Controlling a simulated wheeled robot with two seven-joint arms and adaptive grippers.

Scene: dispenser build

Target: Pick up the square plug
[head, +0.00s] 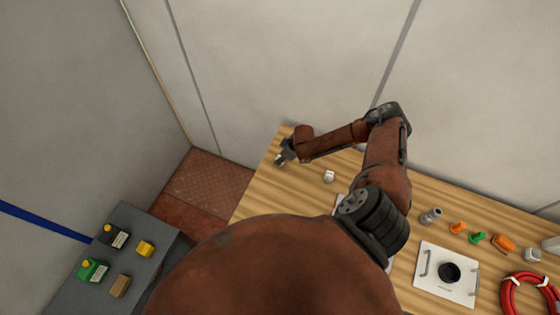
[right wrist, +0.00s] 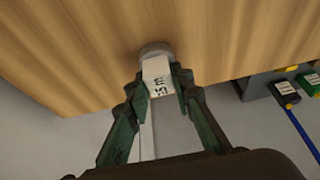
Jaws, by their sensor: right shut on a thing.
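My right gripper (head: 286,152) is over the far left corner of the wooden table. In the right wrist view its two fingers (right wrist: 160,82) are shut on a small grey piece (right wrist: 155,48) with a white, marked face. The piece has a rounded grey end against the view of the wood; I cannot tell if it touches the table. Its grey end also shows below the gripper in the head view (head: 280,161). I cannot tell whether it is the square plug. A small whitish block (head: 329,176) stands on the table to the right of the gripper. My left gripper is not in view.
On the wooden table (head: 262,190), a white plate with a black round hole (head: 448,272), a grey cylinder (head: 431,215), orange and green pieces (head: 477,238) and a red hose coil (head: 528,293) sit at right. A grey side table (head: 140,220) holds several small boxes. Walls stand behind.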

